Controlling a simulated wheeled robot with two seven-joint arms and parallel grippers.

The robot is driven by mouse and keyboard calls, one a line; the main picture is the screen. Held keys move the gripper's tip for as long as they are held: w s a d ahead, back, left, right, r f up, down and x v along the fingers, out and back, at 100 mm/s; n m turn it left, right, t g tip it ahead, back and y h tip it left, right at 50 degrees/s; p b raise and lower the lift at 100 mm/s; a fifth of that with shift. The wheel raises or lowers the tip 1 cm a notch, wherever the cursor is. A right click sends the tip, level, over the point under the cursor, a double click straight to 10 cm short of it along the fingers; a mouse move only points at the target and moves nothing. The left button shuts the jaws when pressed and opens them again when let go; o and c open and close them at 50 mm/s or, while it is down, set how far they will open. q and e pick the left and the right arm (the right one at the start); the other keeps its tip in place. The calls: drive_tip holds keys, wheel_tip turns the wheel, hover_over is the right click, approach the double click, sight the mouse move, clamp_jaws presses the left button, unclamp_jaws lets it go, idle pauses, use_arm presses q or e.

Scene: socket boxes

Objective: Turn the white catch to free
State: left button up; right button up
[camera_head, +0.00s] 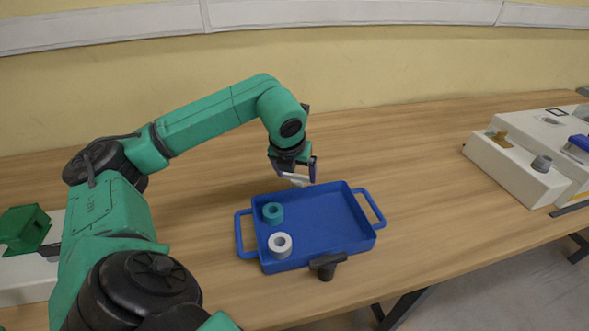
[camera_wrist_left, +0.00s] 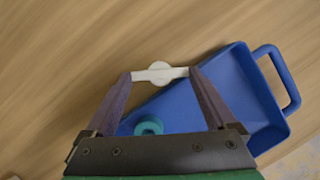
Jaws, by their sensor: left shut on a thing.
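The white catch (camera_head: 296,178) stands at the far edge of the blue tray (camera_head: 328,187). In the left wrist view the catch (camera_wrist_left: 159,73) is a white bar with a round middle, lying oblique to the tray's rim, its right end close to that rim. My left gripper (camera_head: 298,176) is shut on the catch, with one dark finger at each end of the bar, as the left wrist view (camera_wrist_left: 160,74) shows. The fingers partly hide the catch in the head view. My right gripper is not in view.
A teal ring (camera_head: 273,213) and a white ring (camera_head: 280,245) are in the tray's left part. A black catch (camera_head: 327,264) stands at the tray's near edge. A pale box unit (camera_head: 515,167) is at far right, a green block (camera_head: 24,229) at far left. Table right of the tray is clear.

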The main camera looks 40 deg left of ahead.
use_arm(q)
drive_tip(key=n, duration=0.1)
drive_tip(key=n+y+p, duration=0.1)
drive_tip(key=n, duration=0.1)
drive_tip(key=shift+w+d+r+g, duration=0.15)
drive_tip(key=shift+w+d+g, duration=0.05)
drive_tip(key=shift+g, duration=0.1)
drive_tip(key=shift+n+g+y+p, duration=0.3)
drive_tip(key=shift+n+y, duration=0.2)
drive_tip(key=shift+n, duration=1)
drive_tip(key=o, duration=1.1)
drive_tip(key=shift+c, duration=0.2)
